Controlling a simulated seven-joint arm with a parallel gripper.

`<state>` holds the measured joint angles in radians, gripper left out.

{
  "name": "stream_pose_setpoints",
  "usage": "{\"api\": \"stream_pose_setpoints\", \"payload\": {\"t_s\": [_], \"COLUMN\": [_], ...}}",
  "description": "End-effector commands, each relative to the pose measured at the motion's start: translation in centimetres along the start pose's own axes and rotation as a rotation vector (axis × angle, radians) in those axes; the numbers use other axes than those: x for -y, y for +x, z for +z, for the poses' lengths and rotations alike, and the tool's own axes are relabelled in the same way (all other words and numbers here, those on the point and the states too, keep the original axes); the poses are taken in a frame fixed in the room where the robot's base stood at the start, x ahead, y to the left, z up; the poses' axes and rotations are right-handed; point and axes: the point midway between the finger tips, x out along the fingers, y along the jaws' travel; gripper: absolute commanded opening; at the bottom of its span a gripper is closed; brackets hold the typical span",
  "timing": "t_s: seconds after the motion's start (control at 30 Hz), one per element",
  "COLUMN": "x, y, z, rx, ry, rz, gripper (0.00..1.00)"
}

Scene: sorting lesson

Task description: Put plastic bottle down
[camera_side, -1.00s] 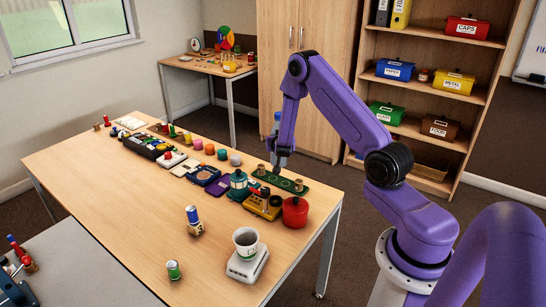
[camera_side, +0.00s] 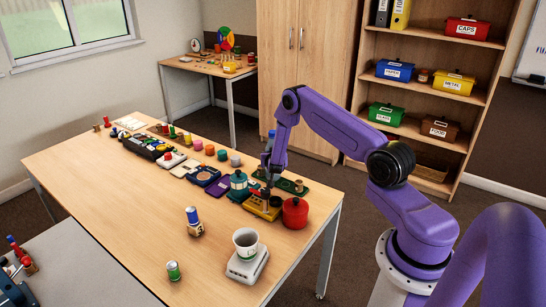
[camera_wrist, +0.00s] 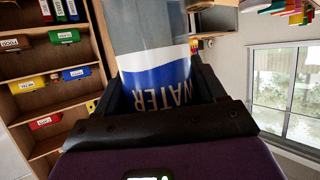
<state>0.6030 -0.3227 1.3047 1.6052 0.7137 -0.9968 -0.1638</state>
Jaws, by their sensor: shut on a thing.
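The plastic bottle (camera_wrist: 158,62) fills the middle of the wrist view, with a grey upper part and a blue and white label reading WATER. My gripper (camera_wrist: 158,88) is shut on it, with a black finger on either side. In the side view the blue-topped bottle (camera_side: 270,138) shows small beside my arm. My gripper (camera_side: 266,168) is there over the far right part of the wooden table (camera_side: 140,215), near the teal lantern-like object and the yellow device. The bottle's lower end is hard to make out, so I cannot tell whether it touches anything.
A teal lantern-like object (camera_side: 238,185), yellow device (camera_side: 262,208), red pot (camera_side: 295,212) and green board (camera_side: 293,185) crowd the right end. The table's left front is clear.

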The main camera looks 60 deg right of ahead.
Motion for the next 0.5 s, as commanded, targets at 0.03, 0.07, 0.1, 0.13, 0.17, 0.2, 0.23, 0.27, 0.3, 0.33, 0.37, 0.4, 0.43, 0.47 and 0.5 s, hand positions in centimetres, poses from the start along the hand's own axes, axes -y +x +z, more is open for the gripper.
{"api": "stream_pose_setpoints", "payload": {"t_s": [0.03,0.07,0.1,0.13,0.17,0.2,0.23,0.27,0.3,0.33,0.37,0.4,0.43,0.47,0.5], "x": [0.01,0.01,0.01,0.01,0.01,0.01,0.0,0.0,-0.01,-0.01,-0.01,0.0,0.01,0.02,0.04], "y": [0.0,-0.01,-0.01,-0.01,-0.01,0.0,0.03,0.06,0.1,0.13,0.15,0.19,0.21,0.24,0.28], "z": [-0.04,-0.05,-0.05,-0.05,-0.04,0.01,0.09,0.17,0.29,0.36,0.43,0.52,0.58,0.64,0.73], "rx": [-0.001,-0.001,-0.001,-0.001,-0.001,-0.001,0.0,0.0,0.0,0.0,0.0,0.0,0.0,0.0,-0.001], "ry": [0.0,0.0,0.0,0.0,0.0,0.0,0.0,0.0,0.0,0.0,0.0,0.0,0.0,0.0,0.0], "rz": [0.0,0.0,0.0,0.0,0.0,0.0,0.0,0.0,0.0,0.0,0.0,0.0,0.0,0.0,0.0], "gripper": [0.41,0.41,0.41,0.41,0.41,0.41,0.41,0.41,0.41,0.41,0.41,0.41,0.41,0.41,0.41]}}
